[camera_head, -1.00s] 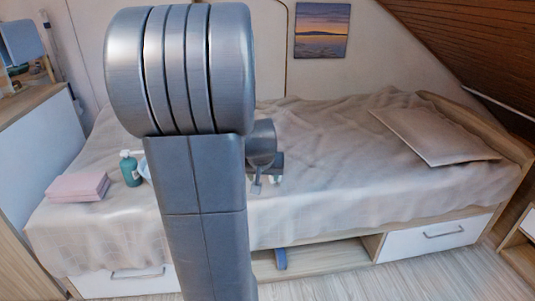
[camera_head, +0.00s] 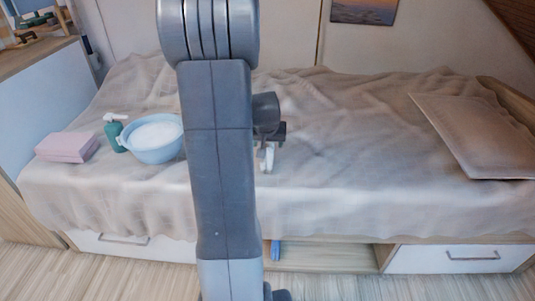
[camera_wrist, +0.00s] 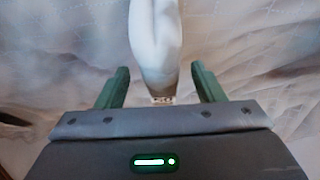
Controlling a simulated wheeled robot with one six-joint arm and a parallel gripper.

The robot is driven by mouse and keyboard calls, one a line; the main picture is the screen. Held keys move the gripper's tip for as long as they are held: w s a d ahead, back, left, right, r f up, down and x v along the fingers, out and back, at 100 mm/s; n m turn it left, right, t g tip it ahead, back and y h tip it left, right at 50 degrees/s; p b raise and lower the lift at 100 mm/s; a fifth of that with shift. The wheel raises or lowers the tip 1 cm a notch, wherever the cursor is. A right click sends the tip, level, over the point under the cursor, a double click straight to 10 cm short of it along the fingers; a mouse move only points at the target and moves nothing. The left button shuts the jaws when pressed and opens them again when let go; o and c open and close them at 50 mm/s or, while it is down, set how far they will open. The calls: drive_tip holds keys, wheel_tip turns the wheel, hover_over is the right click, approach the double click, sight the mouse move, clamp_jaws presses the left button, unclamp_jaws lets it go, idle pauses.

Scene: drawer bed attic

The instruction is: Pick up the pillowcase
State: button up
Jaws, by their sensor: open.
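No thing in view is plainly marked as the pillowcase. A flat beige pillow-shaped piece (camera_head: 478,135) lies on the right end of the bed, and a folded pink cloth stack (camera_head: 67,147) lies at the left end. My gripper (camera_head: 267,160) is over the middle of the bed, apart from both, and partly behind my arm. In the wrist view my gripper (camera_wrist: 158,68) has its green fingers spread. A smooth whitish long thing (camera_wrist: 156,42) shows between them; I cannot tell what it is or whether the fingers touch it.
The bed cover (camera_head: 340,130) is wrinkled. A green pump bottle (camera_head: 115,136) and a light blue bowl (camera_head: 157,151) with white contents stand beside the pink stack. Below are white drawers (camera_head: 455,258) and an open niche holding a blue thing (camera_head: 275,250). Floor is clear in front.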

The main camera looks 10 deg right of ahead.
drive_tip(key=shift+x, duration=1.4)
drive_tip(key=shift+f+b, duration=0.25)
drive_tip(key=shift+b, duration=0.25)
drive_tip(key=c, duration=1.1)
drive_tip(key=shift+r, duration=0.1)
drive_tip(key=o, duration=0.3)
wheel_tip(320, 180, up, 10)
drive_tip(key=p, duration=0.4)
drive_tip(key=shift+r, duration=0.15)
